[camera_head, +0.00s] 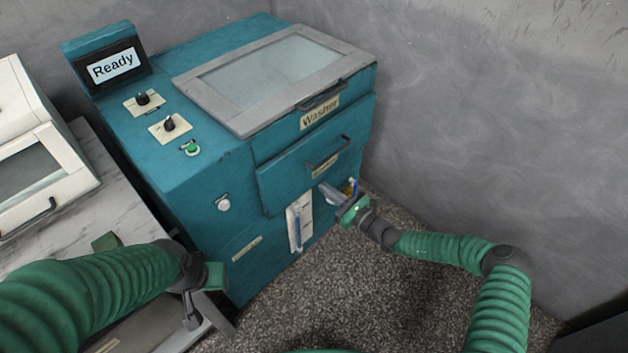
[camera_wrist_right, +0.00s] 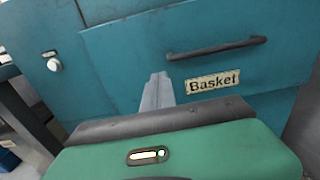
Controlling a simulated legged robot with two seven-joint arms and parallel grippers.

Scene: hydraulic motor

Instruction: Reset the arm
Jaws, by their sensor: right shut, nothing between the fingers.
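My right gripper (camera_head: 330,193) is in front of the teal washer (camera_head: 190,190), low near its right front corner. Its grey fingers are shut and empty. In the wrist view the closed fingers (camera_wrist_right: 157,92) stand in front of the teal basket drawer (camera_wrist_right: 130,65), left of its "Basket" label (camera_wrist_right: 212,82). I cannot tell whether they touch the front. My left gripper (camera_head: 205,312) is at the lower left, beside the counter. Its grey fingers show only partly, so its opening is unclear.
The washer has a glass lid (camera_head: 270,70), a dark drawer handle (camera_head: 328,152) and a "Ready" display (camera_head: 112,66). A white machine (camera_head: 45,195) stands on a marble counter (camera_head: 110,205) at left. A grey wall (camera_head: 500,110) closes the right. Speckled floor (camera_head: 330,280) lies open in front.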

